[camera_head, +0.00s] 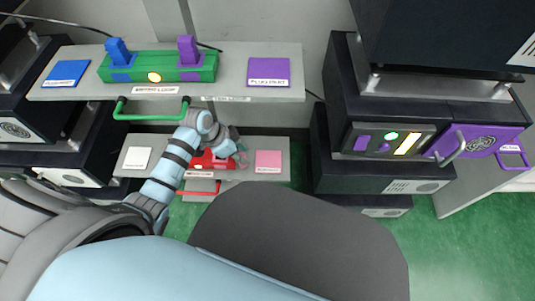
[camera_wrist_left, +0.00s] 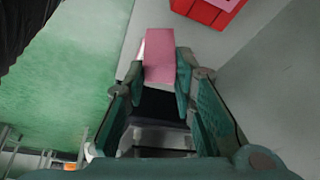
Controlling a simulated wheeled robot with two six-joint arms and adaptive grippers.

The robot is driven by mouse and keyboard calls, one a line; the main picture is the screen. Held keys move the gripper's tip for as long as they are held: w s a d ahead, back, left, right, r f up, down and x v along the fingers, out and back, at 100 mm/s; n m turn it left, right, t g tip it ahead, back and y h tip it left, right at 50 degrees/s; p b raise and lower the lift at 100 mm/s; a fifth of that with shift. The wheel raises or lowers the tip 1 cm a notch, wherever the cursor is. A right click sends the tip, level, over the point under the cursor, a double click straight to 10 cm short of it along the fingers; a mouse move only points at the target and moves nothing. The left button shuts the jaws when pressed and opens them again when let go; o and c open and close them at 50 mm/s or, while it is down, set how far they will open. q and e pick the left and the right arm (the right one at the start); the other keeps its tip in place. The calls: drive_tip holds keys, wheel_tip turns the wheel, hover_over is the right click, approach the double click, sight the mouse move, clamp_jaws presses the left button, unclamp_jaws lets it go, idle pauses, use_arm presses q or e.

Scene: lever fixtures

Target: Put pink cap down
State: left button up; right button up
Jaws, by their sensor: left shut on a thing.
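My left gripper (camera_head: 238,158) reaches over the lower grey shelf (camera_head: 188,190), just right of the red fixture (camera_head: 208,162). In the left wrist view its green fingers (camera_wrist_left: 163,75) are shut on the pink cap (camera_wrist_left: 160,52), a block that sticks out past the fingertips. In the head view the cap is mostly hidden by the gripper. A flat pink pad (camera_head: 268,161) lies on the shelf to the right of the gripper. The red fixture also shows at the top of the left wrist view (camera_wrist_left: 208,12). My right gripper is not in view.
The upper shelf (camera_head: 230,90) overhangs behind, with a green fixture (camera_head: 158,68), blue lever (camera_head: 118,50), purple lever (camera_head: 188,50), and blue (camera_head: 66,73) and purple (camera_head: 269,71) pads. A green handle (camera_head: 150,113) and a red handle (camera_head: 200,190) project forward. A white pad (camera_head: 137,157) lies left.

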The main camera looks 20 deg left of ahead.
use_arm(q)
drive_tip(key=w+d+f+b, duration=0.1)
drive_tip(key=w+d, duration=0.1)
drive_tip(key=w+d+f+b, duration=0.1)
drive_tip(key=w+d+b, duration=0.1)
drive_tip(key=w+d+f+b, duration=0.1)
drive_tip(key=d, duration=0.1)
drive_tip(key=shift+w+d+f+b, duration=0.2)
drive_tip(key=shift+w+d+b, duration=0.1)
drive_tip(key=shift+w+b, duration=0.1)
drive_tip(key=shift+f, duration=0.25)
drive_tip(key=shift+r, duration=0.1)
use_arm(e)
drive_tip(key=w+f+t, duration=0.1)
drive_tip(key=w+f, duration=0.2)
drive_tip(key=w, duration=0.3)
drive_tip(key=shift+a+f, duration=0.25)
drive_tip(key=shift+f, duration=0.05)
use_arm(q)
drive_tip(key=o, duration=1)
drive_tip(key=shift+o, duration=0.2)
